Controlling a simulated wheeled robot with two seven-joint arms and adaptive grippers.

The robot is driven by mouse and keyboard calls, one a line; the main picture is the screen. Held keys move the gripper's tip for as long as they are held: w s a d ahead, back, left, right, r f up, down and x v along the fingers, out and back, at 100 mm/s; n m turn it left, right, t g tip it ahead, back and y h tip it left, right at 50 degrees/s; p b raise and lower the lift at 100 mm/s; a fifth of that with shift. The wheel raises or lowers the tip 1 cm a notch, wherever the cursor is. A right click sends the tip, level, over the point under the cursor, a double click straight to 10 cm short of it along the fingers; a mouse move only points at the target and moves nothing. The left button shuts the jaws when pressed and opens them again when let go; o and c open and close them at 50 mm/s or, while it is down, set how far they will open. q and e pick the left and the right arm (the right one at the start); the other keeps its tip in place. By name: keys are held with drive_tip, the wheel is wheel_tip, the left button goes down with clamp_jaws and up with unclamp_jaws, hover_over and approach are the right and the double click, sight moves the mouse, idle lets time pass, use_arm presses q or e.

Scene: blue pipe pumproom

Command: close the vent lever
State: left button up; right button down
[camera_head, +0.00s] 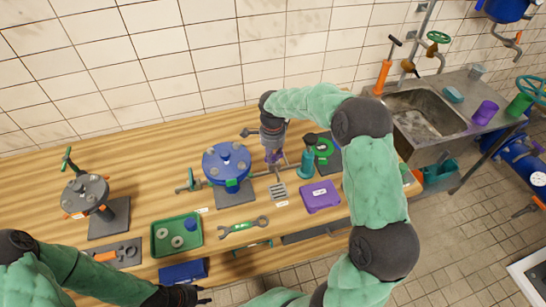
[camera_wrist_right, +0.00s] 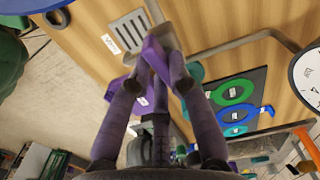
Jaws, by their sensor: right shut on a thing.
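The vent lever appears as a purple handle (camera_wrist_right: 158,50) between my right fingertips in the right wrist view. In the head view only a small purple part (camera_head: 274,157) shows under my right gripper (camera_head: 273,158), on the grey pipe to the right of the blue round vessel (camera_head: 227,163). My right gripper, also in the wrist view (camera_wrist_right: 160,58), points down and is shut on this purple handle. The fingers hide part of it, so its exact angle is hard to tell. My left gripper (camera_head: 200,295) is low at the bottom edge, away from the vent; its finger opening is unclear.
A green tray (camera_head: 155,248), a wrench (camera_head: 243,227) and a purple box (camera_head: 320,196) lie along the bench front. A teal bottle-like object (camera_head: 307,164) stands close right of my right gripper. A grey flanged stand (camera_head: 107,214) is at left, a sink (camera_head: 425,112) at right.

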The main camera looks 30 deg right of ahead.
drive_tip(key=shift+m, duration=0.8)
drive_tip(key=shift+w, duration=0.1)
drive_tip(key=c, duration=1.1)
unclamp_jaws()
drive_tip(key=shift+c, duration=0.2)
drive_tip(key=shift+r, duration=0.1)
wheel_tip(320, 180, up, 12)
